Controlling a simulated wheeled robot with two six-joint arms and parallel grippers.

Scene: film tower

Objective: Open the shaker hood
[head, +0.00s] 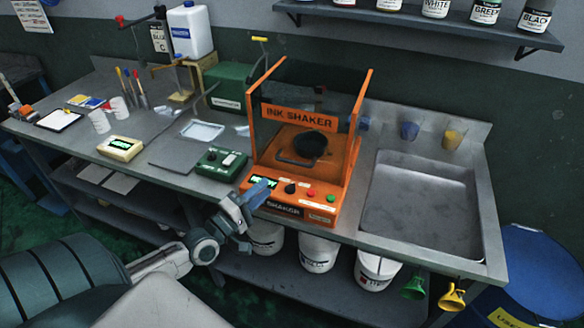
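The orange ink shaker (297,200) stands on the steel bench, left of the sink. Its orange-edged side walls (357,112) rise around a dark round holder (311,145), and a panel lettered INK SHAKER (299,117) sits between them at the back. Whether a clear hood covers the front is hard to tell. The front panel has a lit green display, a black knob, and red and green buttons. My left gripper (260,191) is in front of the shaker's lower left corner and overlaps its display in the head view. Its finger gap is unclear. My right gripper is out of view.
A steel sink (424,160) lies right of the shaker. A green device (221,162) and a cream scale (120,148) stand to its left. White buckets (318,253) stand on the shelf below. Green and yellow funnels (452,297) hang at the bench's front edge.

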